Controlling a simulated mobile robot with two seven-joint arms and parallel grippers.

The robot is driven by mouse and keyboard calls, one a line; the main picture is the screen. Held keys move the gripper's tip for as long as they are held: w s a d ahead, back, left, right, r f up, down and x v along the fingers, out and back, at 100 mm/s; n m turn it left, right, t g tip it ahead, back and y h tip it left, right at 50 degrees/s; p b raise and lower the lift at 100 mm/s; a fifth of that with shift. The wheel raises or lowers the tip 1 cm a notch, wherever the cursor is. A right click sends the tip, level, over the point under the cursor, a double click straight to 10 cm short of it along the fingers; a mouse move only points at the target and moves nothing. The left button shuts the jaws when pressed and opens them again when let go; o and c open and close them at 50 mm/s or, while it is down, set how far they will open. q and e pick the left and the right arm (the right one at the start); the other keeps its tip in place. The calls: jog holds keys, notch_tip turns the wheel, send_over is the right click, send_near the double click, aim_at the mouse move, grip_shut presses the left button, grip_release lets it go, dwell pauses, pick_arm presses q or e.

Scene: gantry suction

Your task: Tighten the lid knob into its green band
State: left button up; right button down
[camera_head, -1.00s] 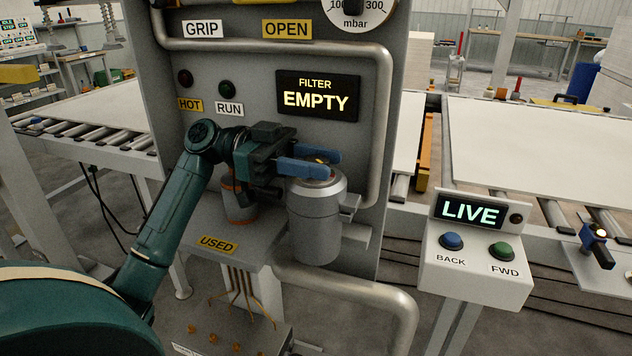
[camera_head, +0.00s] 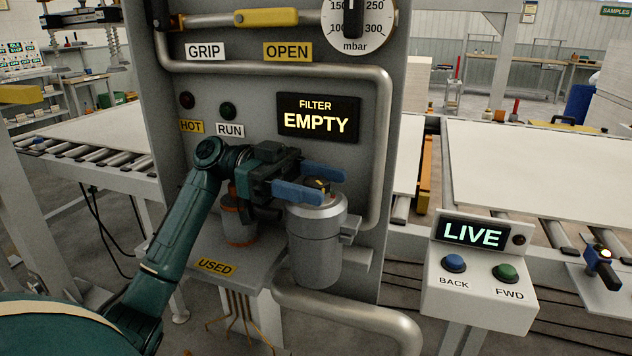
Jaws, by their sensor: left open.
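The lid knob (camera_head: 318,185) is a small dark piece with yellow and red markings, on top of the grey cylindrical filter housing (camera_head: 316,240). A green band cannot be made out at this size. My left gripper (camera_head: 322,183) has its two blue fingers spread on either side of the knob, one behind and one in front. The fingers are open; whether either touches the knob I cannot tell. My right gripper is not in view.
An orange-and-grey canister (camera_head: 238,222) stands on the shelf behind the USED label (camera_head: 217,266). The panel display (camera_head: 318,119) reads FILTER EMPTY. A grey pipe (camera_head: 384,150) curves close to the housing's right. A LIVE control box (camera_head: 478,268) stands at right.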

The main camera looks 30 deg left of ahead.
aim_at(316, 179)
pick_arm(q)
notch_tip(316, 179, up, 10)
dwell(0.5)
jog(key=shift+f, duration=0.1)
